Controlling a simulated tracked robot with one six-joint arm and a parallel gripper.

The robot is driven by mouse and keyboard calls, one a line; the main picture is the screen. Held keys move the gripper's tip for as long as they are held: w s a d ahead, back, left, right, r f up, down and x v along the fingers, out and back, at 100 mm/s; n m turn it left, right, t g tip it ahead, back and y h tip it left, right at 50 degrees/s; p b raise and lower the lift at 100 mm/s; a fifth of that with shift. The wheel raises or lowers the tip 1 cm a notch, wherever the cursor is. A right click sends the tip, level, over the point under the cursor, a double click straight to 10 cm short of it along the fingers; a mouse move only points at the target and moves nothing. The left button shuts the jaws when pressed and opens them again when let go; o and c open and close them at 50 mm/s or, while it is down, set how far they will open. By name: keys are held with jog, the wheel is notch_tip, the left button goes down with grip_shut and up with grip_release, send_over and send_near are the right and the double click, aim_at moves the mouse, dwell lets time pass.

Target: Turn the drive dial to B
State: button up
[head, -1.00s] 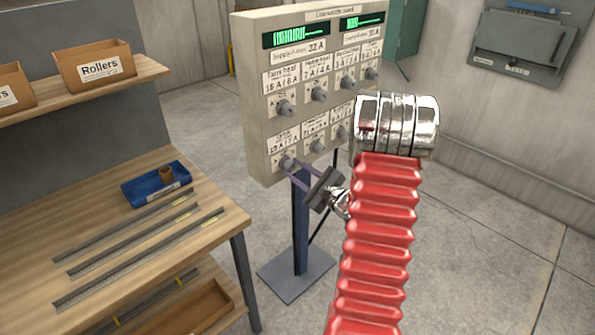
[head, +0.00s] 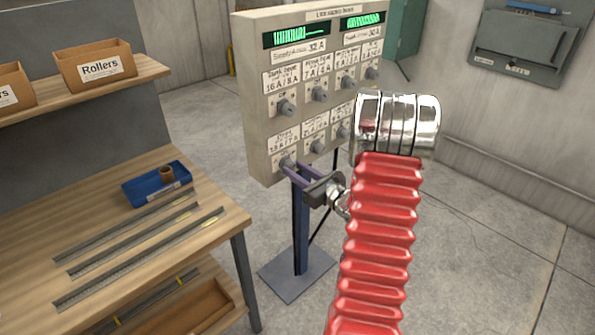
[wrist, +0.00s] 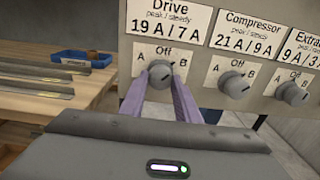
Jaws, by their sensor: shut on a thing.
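The drive dial (wrist: 159,80) is a grey round knob under the label "Drive" in the wrist view, with A at its left, Off above and B at its right. My gripper (wrist: 161,72) is shut on this dial, one purple-grey finger on each side. A dark mark at the dial's upper right seems to point towards B, partly covered by the right finger. In the head view my gripper (head: 289,166) reaches the lower left dial of the beige panel (head: 257,110). The dial itself is small and mostly hidden there.
The compressor dial (wrist: 234,84) and another dial (wrist: 292,94) stand to the right, close to my gripper. A workbench (head: 210,190) with a blue tray (head: 140,193) and metal strips is at the left. The panel stands on a post (head: 301,230).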

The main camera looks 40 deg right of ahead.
dwell(0.3)
jog(key=o, duration=1)
jog(key=shift+o, duration=0.2)
jog(key=s, duration=1.4)
jog(key=shift+w+d, duration=0.1)
